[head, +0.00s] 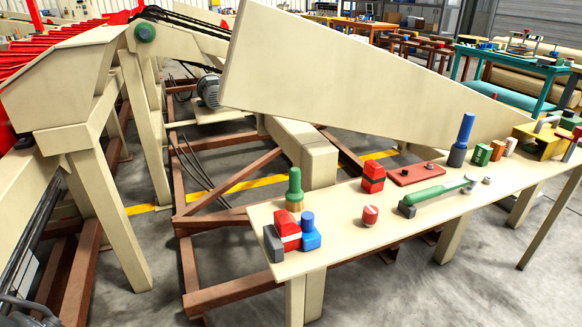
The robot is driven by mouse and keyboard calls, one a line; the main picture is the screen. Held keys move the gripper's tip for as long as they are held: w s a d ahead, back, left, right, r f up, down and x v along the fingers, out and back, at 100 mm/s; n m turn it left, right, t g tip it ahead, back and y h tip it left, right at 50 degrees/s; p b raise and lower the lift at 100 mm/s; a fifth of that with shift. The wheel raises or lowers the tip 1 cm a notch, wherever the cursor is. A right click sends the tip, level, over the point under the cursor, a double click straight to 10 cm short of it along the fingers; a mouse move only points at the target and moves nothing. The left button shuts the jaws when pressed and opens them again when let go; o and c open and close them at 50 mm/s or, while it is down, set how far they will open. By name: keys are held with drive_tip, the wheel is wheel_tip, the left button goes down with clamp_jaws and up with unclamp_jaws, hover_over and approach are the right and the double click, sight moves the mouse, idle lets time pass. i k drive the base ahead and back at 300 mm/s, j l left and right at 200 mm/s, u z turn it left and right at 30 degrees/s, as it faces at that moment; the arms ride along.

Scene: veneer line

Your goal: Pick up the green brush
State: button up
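An upright green-handled piece with a tan lower end (294,189) looks like the green brush. A similar upright piece with a blue handle and dark base (461,140) stands at the back edge. My gripper does not show in the head view.
A grey block (273,243) stands at the table's left end. A red block (373,178), a small red cylinder (370,215) and a red plate (417,173) lie mid-table. A large cream slanted panel (350,75) rises behind. The table's front strip is fairly clear.

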sight(293, 195)
drive_tip(key=i+l+u, duration=0.3)
drive_tip(key=i, duration=0.15)
drive_tip(key=i+l+u, duration=0.3)
drive_tip(key=i+j, duration=0.1)
